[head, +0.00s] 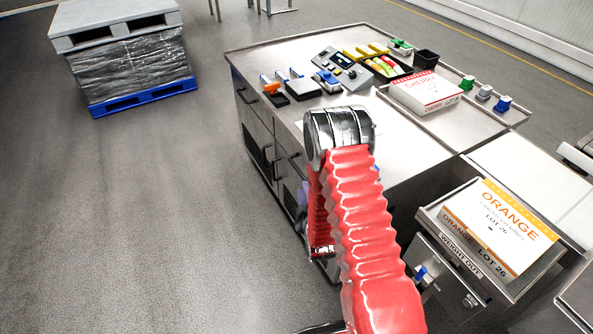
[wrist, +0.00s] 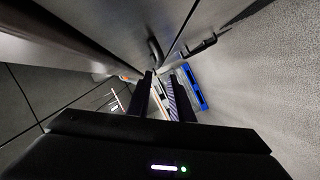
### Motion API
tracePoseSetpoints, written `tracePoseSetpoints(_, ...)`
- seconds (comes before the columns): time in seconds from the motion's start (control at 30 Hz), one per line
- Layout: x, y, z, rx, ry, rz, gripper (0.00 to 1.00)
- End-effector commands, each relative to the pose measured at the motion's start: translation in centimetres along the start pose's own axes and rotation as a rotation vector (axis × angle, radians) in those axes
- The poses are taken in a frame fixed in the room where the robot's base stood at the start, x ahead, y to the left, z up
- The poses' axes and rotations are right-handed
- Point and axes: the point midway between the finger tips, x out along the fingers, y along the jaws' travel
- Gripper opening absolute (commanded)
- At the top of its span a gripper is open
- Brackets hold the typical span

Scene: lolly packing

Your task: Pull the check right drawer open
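The steel bench (head: 300,125) has drawer and door fronts on its left side in the head view. Dark bar handles show there, one on the far front (head: 246,96) and one nearer my arm (head: 292,166). No drawer label is readable, so I cannot tell which front is the check right drawer. No drawer looks pulled out. In the wrist view my gripper (wrist: 161,76) has its two dark fingers apart, with nothing seen held. A dark handle (wrist: 154,52) lies just beyond the fingertips, apart from them; another handle (wrist: 202,45) is farther right. My red-sleeved arm hides the gripper in the head view.
A wrapped pallet stack (head: 130,75) stands on the floor at the far left. The bench top carries a cherry box (head: 426,92), a control panel (head: 341,70) and small tools. An orange box (head: 498,228) sits in a weigh-out tray at right. The floor left of the bench is clear.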

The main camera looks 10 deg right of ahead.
Motion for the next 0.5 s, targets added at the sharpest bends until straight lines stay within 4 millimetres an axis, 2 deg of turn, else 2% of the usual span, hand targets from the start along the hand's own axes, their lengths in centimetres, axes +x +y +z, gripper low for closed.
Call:
tracePoseSetpoints(0.33, 0.1, 0.1, 0.0, 0.001, 0.0, 0.001, 0.2)
tracePoseSetpoints(0.5, 1.0, 0.1, 0.0, 0.001, 0.001, 0.002, 0.2)
